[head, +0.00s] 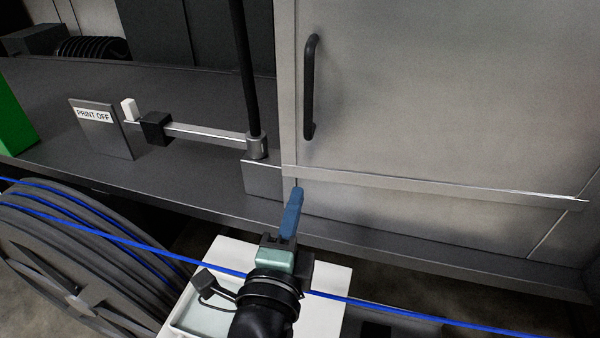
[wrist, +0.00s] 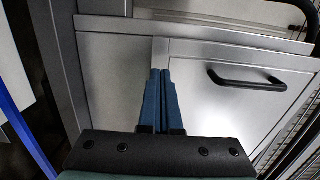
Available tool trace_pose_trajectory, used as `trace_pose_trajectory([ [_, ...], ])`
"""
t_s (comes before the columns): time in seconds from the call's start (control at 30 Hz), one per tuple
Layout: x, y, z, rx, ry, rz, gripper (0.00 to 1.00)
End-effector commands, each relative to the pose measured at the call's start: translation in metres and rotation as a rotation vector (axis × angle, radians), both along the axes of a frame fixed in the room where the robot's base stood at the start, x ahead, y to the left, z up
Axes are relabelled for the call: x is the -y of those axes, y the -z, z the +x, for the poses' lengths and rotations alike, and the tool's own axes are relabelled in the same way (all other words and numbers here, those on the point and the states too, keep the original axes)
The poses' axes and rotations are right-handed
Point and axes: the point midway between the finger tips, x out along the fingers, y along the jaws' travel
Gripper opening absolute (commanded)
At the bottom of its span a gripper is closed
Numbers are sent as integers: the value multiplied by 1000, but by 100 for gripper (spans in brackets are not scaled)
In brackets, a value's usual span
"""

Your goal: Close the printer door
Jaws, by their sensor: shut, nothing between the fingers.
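The printer door (head: 430,110) is a large grey metal panel on the right in the head view. Its black bar handle (head: 309,88) stands near the panel's left edge. In the wrist view a grey metal panel (wrist: 215,115) with a black handle (wrist: 247,81) fills the right side. I cannot tell how far the door stands from its frame. My gripper (head: 297,192) has blue fingers, shut and empty, near the lower left corner of the door and below the handle. In the wrist view the fingertips (wrist: 160,72) overlap a vertical seam; contact cannot be told.
A "PRINT OFF" sign (head: 93,115), a metal bar (head: 205,134) with a black slider and a black upright rod (head: 245,65) stand left of the door. A cable reel (head: 75,260) is at lower left. A blue cable (head: 130,247) crosses by my arm.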

Motion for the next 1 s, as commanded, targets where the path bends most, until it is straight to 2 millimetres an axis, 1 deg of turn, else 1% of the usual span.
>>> trace_pose_trajectory([
  [0.03, 2, -5, 9, -1, 2, 1, 0],
  [0.1, 4, -4, 18, -2, 1, 0, 0],
  [0.3, 8, -2, 37, -1, 1, 0, 0],
  [0.47, 9, 0, 42, 0, 0, 0, 0],
  [0.8, 9, 1, 43, 0, 0, 0, 0],
  [0.87, 10, 1, 46, 1, 1, 1, 0],
  [1.0, 13, 4, 65, 2, 2, 1, 0],
])
